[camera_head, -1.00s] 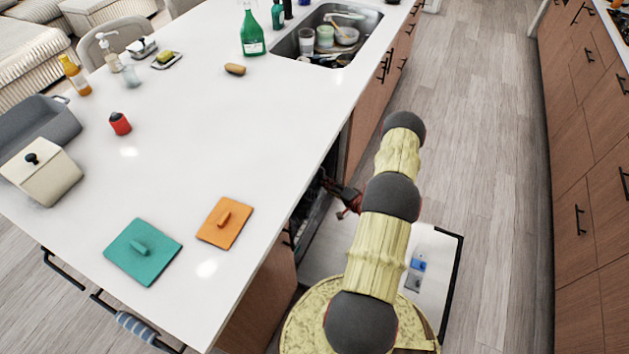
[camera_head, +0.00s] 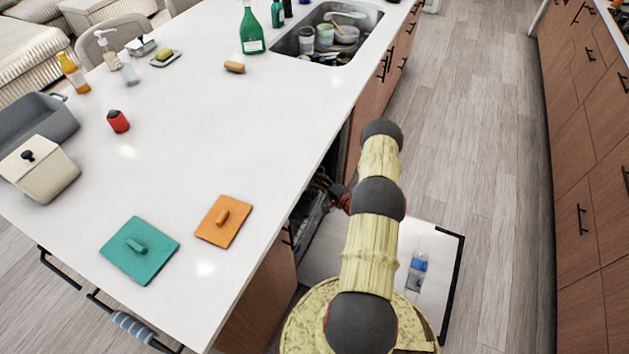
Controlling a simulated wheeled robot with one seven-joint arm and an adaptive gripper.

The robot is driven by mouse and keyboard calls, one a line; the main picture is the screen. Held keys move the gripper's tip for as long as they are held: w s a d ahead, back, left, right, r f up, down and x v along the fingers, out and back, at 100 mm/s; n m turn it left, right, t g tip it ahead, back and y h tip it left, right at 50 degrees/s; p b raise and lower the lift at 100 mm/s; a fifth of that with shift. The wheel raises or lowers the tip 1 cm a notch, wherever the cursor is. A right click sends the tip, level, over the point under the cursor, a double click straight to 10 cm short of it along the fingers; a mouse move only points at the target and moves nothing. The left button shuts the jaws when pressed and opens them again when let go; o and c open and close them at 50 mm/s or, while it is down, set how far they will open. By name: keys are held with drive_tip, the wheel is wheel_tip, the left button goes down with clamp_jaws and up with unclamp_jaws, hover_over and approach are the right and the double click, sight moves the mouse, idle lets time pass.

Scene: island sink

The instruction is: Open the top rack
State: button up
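The dishwasher under the island stands open, with its white door (camera_head: 432,270) folded down flat. A dark rack (camera_head: 308,212) shows in its opening, partly under the counter edge. I cannot tell for sure whether it is the top rack. My gripper (camera_head: 334,190) is at the opening, beside the rack and close to the counter edge. It is small, dark and red, and mostly hidden by my arm and the counter. I cannot tell whether its fingers are open or touch the rack.
The white island counter (camera_head: 215,130) overhangs the opening on the left. Teal (camera_head: 140,262) and orange (camera_head: 212,232) lids lie on its near end. The sink (camera_head: 318,58) is farther back. Wood floor (camera_head: 470,150) is free between the island and the right cabinets (camera_head: 590,210).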

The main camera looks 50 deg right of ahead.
drive_tip(key=c, duration=0.3)
drive_tip(key=c, duration=0.4)
clamp_jaws()
idle(0.3)
